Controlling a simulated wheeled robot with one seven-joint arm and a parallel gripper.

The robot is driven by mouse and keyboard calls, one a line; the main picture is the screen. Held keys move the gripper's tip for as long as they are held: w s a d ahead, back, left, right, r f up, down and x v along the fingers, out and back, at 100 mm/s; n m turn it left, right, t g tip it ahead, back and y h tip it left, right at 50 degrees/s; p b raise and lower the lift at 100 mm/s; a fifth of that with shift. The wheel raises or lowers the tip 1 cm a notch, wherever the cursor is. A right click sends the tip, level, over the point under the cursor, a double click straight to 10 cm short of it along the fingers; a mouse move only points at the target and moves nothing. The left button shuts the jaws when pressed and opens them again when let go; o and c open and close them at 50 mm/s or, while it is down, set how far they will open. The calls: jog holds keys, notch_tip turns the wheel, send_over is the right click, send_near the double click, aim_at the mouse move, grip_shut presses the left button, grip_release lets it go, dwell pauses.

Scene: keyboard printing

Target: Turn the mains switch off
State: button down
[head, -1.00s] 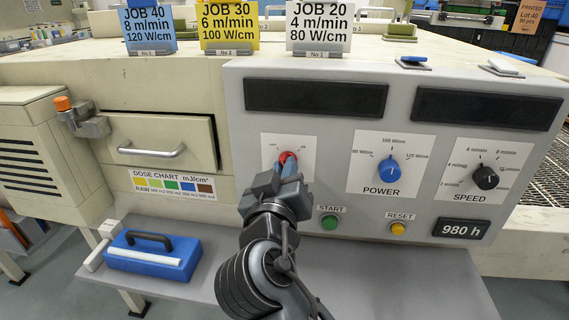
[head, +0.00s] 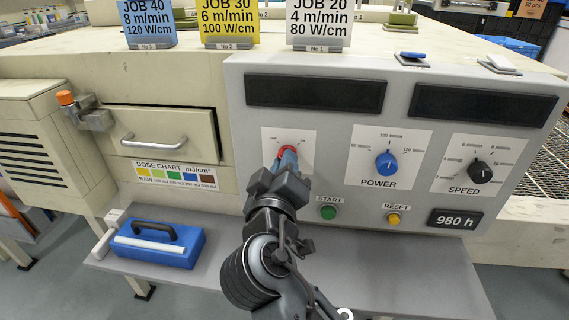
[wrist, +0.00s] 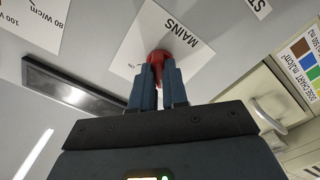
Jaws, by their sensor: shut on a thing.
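The mains switch is a red knob (head: 288,150) on a white plate (head: 307,137) on the grey control panel. In the wrist view the red knob (wrist: 158,56) shows beside the word MAINS. My gripper (head: 288,160) is at the knob, with its two fingers (wrist: 158,72) shut on it. The fingers hide part of the knob, so its exact pointing direction is hard to tell.
To the right are a blue POWER knob (head: 387,163) and a black SPEED knob (head: 480,171). Below are a green START button (head: 328,212) and a yellow RESET button (head: 393,219). A blue case (head: 160,246) lies on the shelf at left.

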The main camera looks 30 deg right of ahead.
jog(key=c, duration=1.1)
grip_release()
jog(key=shift+c, duration=0.2)
jog(key=b+v, duration=0.1)
jog(key=v, duration=0.6)
jog(key=shift+s+a, duration=0.25)
jog(key=shift+s, duration=0.05)
